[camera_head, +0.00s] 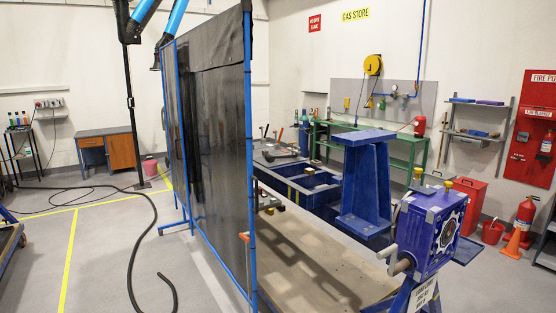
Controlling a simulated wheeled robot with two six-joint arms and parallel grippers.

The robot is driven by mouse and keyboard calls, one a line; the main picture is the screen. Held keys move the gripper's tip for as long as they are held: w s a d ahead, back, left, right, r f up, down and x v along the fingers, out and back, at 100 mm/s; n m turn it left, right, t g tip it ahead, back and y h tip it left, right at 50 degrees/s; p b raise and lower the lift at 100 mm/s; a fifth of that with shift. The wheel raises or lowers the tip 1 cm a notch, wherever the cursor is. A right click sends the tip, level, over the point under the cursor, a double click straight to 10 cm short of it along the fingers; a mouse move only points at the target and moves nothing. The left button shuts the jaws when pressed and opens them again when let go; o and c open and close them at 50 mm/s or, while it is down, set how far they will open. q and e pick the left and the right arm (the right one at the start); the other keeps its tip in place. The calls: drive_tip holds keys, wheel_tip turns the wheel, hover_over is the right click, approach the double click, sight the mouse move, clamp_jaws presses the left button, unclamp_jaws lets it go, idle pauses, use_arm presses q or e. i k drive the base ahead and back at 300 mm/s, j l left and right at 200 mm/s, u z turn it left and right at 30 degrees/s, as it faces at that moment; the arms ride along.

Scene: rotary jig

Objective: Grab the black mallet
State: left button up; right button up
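I cannot pick out a black mallet for certain. A small dark object (280,154) lies on the far part of the workbench behind the black screen, too small to identify. Neither of my grippers is in view. The rotary jig (431,232) is a blue and purple box with a round dark face and a shaft on its left, on a blue stand at the front right. A blue I-shaped steel piece (365,185) stands upright behind it. The screen hides part of the bench.
A tall black screen (218,140) on a blue frame stands left of centre. A black hose (152,225) loops over the open floor at left. A green bench (398,145), a red cabinet (467,205), a fire extinguisher (524,212) and an orange cone (512,243) stand at the right.

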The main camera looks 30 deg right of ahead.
sight(270, 158)
drive_tip(key=z, duration=0.6)
drive_tip(key=i+l+z, duration=0.1)
drive_tip(key=l+z, duration=0.25)
drive_tip(key=i+l+z, duration=0.15)
drive_tip(key=l+z, duration=0.2)
drive_tip(key=l, duration=0.2)
drive_tip(key=i+l+z, duration=0.2)
drive_tip(key=l+z, duration=0.2)
drive_tip(key=i+l+z, duration=0.2)
drive_tip(key=l+z, duration=0.15)
drive_tip(key=i+l+z, duration=0.65)
drive_tip(key=i, duration=0.5)
drive_tip(key=i+z, duration=0.3)
drive_tip(key=i, duration=0.5)
drive_tip(key=i+l, duration=0.1)
drive_tip(key=i, duration=1.7)
drive_tip(key=i+u, duration=0.45)
drive_tip(key=i+l+u, duration=0.15)
drive_tip(key=i+u, duration=0.3)
drive_tip(key=i, duration=0.2)
drive_tip(key=i+j+u, duration=0.15)
drive_tip(key=u, duration=0.25)
drive_tip(key=i+u, duration=0.55)
drive_tip(key=u, duration=0.25)
drive_tip(key=i+u, duration=0.25)
drive_tip(key=u, duration=0.15)
drive_tip(key=i+u, duration=0.35)
drive_tip(key=i, duration=0.95)
